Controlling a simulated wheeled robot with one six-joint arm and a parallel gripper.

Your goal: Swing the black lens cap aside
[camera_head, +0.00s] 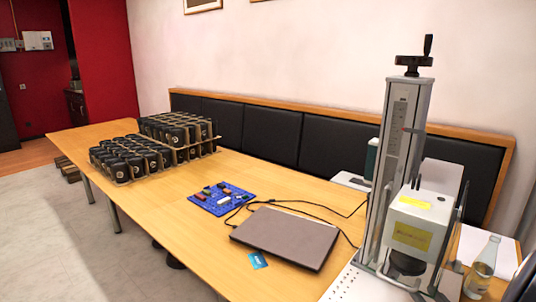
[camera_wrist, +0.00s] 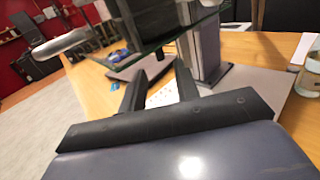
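The laser marker's pale head (camera_head: 418,225), with yellow labels, is mounted on a tall grey column (camera_head: 398,135) at the right. The black lens cap (camera_head: 407,263) appears as a dark round part under the head; its edges are hard to separate from the lens. In the wrist view my gripper (camera_wrist: 160,72) is open, its two black fingers apart with nothing visible between them. A dark block (camera_wrist: 160,18) and a clear panel edge lie just above and beyond the fingertips; I cannot tell whether the block is the cap. My gripper is not clearly seen in the head view.
A closed laptop (camera_head: 287,237), a blue mat with small parts (camera_head: 221,198) and racks of black cups (camera_head: 130,160) are on the wooden table (camera_head: 190,230). A glass bottle (camera_head: 482,268) stands close at the marker's right. Clear panels flank the marker head.

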